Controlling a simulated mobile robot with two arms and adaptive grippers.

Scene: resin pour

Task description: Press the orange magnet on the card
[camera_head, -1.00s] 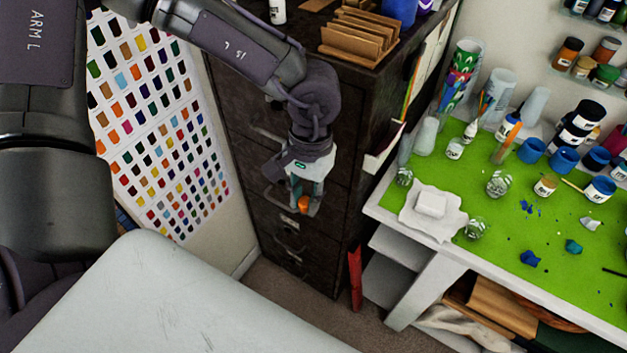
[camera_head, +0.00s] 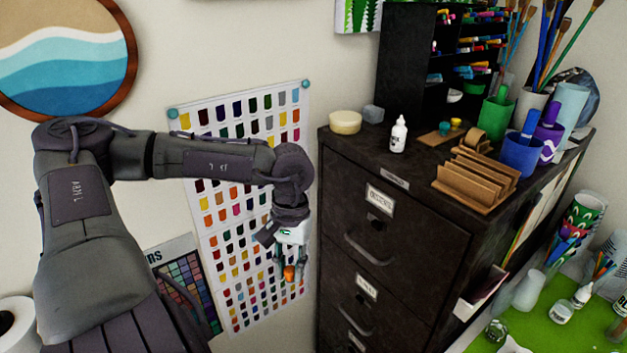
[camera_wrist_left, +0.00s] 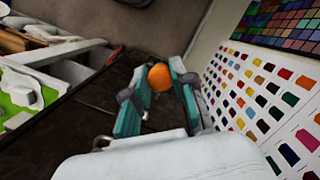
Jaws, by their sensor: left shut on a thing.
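My left gripper (camera_head: 291,265) is shut on the orange magnet (camera_head: 289,272), a small round piece between its fingertips. The magnet also shows in the left wrist view (camera_wrist_left: 159,77), between the teal fingers. A tall white card with rows of colour swatches (camera_head: 232,205) hangs on the wall, with teal magnets (camera_head: 173,113) at its top corners. In the head view the gripper overlaps the card's lower right part; I cannot tell the gap between them. In the left wrist view the card (camera_wrist_left: 262,95) lies to the right of the fingers. My right gripper is out of view.
A dark filing cabinet (camera_head: 392,210) stands just right of the gripper, with a white bottle (camera_head: 398,135) and wooden holder (camera_head: 476,180) on top. A darker swatch chart (camera_head: 188,285) is left of the card. A green-topped table (camera_head: 560,330) is at the lower right.

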